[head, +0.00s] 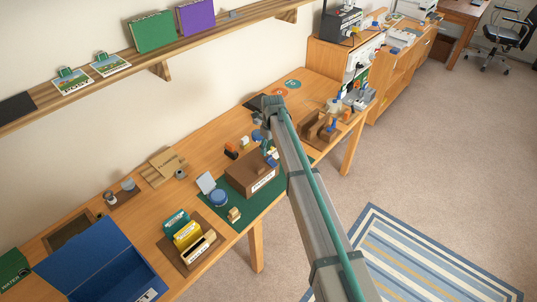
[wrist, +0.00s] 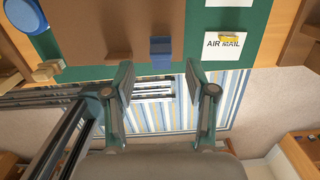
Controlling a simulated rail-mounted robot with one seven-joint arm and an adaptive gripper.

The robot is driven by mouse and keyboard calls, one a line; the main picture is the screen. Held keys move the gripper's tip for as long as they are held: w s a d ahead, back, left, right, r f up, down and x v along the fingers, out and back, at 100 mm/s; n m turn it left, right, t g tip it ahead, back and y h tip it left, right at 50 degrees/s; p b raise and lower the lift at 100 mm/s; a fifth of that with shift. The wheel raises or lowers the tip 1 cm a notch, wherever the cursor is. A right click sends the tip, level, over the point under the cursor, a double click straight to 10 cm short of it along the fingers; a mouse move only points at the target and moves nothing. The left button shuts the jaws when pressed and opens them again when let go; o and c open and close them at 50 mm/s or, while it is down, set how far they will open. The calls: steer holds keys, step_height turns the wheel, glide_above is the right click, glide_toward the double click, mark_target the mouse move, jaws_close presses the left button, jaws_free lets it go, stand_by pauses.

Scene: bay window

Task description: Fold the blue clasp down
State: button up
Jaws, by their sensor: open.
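The blue clasp (wrist: 160,52) is a small blue block at the front edge of a brown box (wrist: 95,25) in the wrist view. The brown box (head: 248,172) stands on the desk in the head view, with a white label on its front. There the clasp is too small to make out surely. My gripper (wrist: 160,85) is open and empty. Its two fingers are apart, one to each side of the clasp's line and a little below it in the wrist picture. I cannot tell that either finger touches it.
A green mat (wrist: 185,14) lies under the box. An AIR MAIL card (wrist: 223,46), a blue round tin (wrist: 20,15) and a wooden block (wrist: 47,70) are nearby. A blue open crate (head: 100,265) and a card holder (head: 190,240) stand to the left. A shelf (head: 110,70) runs above.

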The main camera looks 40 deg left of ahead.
mark_target(270, 157)
steer(key=shift+d+r, duration=0.2)
steer(key=shift+r, duration=2.45)
